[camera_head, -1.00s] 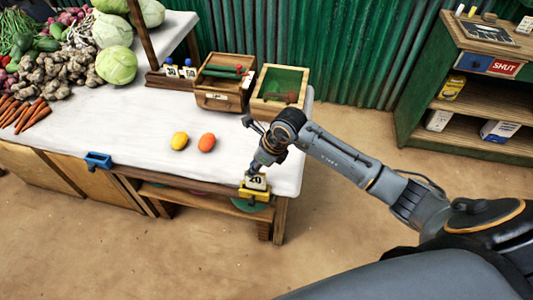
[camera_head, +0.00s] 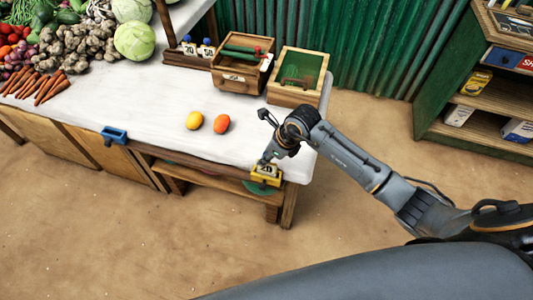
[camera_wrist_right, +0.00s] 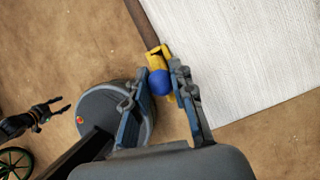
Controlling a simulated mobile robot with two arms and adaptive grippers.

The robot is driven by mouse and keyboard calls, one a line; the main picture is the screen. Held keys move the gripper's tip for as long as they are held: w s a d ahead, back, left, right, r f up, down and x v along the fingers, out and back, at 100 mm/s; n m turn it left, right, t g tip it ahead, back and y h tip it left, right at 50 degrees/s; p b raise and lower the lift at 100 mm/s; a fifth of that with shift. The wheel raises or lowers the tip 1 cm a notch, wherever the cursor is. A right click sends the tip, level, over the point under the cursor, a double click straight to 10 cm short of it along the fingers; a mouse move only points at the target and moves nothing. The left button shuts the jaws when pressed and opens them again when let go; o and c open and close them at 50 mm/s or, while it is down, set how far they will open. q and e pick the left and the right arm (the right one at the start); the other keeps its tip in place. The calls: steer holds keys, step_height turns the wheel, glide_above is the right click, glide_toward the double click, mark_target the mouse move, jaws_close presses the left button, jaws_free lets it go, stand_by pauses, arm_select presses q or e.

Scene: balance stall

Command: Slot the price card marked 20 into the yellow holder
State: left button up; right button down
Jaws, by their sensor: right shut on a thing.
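The price card marked 20 (camera_head: 265,169) is white with dark figures. It stands at the yellow holder (camera_head: 267,180) on the table's front edge, and its lower part is hidden by the holder's front. My right gripper (camera_head: 264,161) is right above it. In the right wrist view, my right gripper (camera_wrist_right: 164,92) is shut on the card's blue knob (camera_wrist_right: 159,82), with the yellow holder (camera_wrist_right: 155,55) just beyond it. How deep the card sits cannot be told. My left gripper (camera_wrist_right: 58,110) shows at the left of the wrist view, fingers apart and empty.
A blue holder (camera_head: 114,135) is on the same table edge, to the left. A yellow fruit (camera_head: 194,121) and an orange one (camera_head: 222,124) lie on the white tabletop (camera_head: 165,95). Wooden boxes (camera_head: 296,95) and other price cards (camera_head: 190,50) stand behind.

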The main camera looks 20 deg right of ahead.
stand_by(0.4)
steer(key=c, duration=1.1)
jaws_free()
steer(key=shift+o, duration=0.6)
steer(key=o, duration=0.5)
steer(key=shift+r+p, duration=2.5)
steer(key=shift+r, duration=1)
